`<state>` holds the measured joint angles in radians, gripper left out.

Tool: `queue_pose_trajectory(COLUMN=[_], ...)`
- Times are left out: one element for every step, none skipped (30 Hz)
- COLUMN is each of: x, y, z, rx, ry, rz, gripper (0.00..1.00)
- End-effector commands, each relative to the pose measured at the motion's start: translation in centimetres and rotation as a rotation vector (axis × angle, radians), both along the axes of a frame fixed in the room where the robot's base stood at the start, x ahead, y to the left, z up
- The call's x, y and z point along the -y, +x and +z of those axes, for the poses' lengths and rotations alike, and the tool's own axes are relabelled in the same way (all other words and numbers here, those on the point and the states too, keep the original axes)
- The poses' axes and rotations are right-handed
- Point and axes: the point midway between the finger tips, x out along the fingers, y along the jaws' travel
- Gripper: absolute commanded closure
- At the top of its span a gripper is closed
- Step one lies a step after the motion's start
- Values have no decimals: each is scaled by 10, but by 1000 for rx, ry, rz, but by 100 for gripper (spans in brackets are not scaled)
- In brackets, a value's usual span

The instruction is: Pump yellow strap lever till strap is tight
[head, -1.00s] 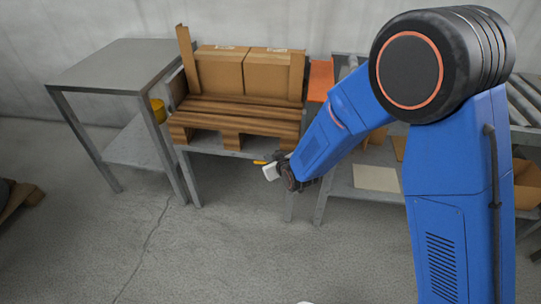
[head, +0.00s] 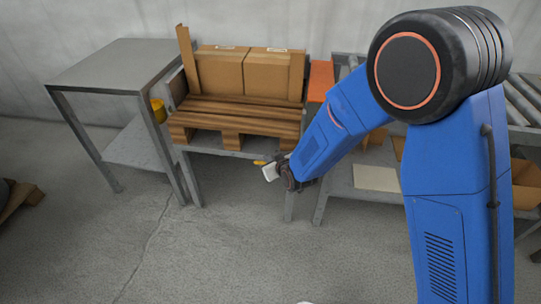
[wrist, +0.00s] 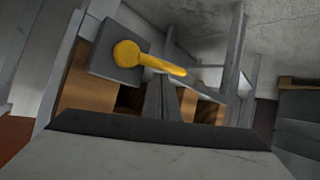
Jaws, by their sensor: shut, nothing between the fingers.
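The yellow strap lever (wrist: 160,66) shows in the wrist view, with a round hub on a grey block (wrist: 112,50) and its handle pointing right. In the head view only a small yellow piece of the lever (head: 259,163) shows just left of my gripper (head: 272,172). My gripper is shut and empty, at the front edge of the pallet stand. In the wrist view a large grey part in the foreground hides what lies below the lever. I cannot tell whether my gripper touches the lever. No strap is clearly visible, so its tightness cannot be told.
A wooden pallet (head: 240,115) with two cardboard boxes (head: 245,72) and upright corner boards rests on the stand. A grey metal table (head: 118,65) stands left, with a yellow container (head: 158,110) behind its leg. A roller conveyor (head: 528,95) is at right. The floor in front is clear.

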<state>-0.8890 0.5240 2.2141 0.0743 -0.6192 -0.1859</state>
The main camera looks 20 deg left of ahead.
Motion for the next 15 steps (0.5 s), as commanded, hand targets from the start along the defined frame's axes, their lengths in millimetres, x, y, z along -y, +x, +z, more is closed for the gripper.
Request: queue_pose_trajectory(x=[3, 3, 5, 5, 6, 7, 8, 9, 10, 11, 11, 12, 13, 14, 15], y=[0, 0, 0, 1, 1, 1, 1, 2, 2, 2, 2, 3, 3, 3, 3], z=[1, 3, 4, 5, 6, 8, 9, 10, 12, 13, 15, 16, 18, 19, 21], rx=[-2, -2, -2, -2, -1, -1, -3, -2, -2, -2, -2, -2, -1, -2, -3], ry=[-2, -2, -2, -2, -3, -3, -3, -2, -2, -2, -2, -2, -2, -2, -3], rz=[0, 0, 0, 0, -1, -1, -2, -2, -2, -2, -2, -2, -3, -2, -2], gripper=[100, 100, 100, 100, 100, 100, 100, 100, 100, 100, 100, 100, 100, 100, 100])
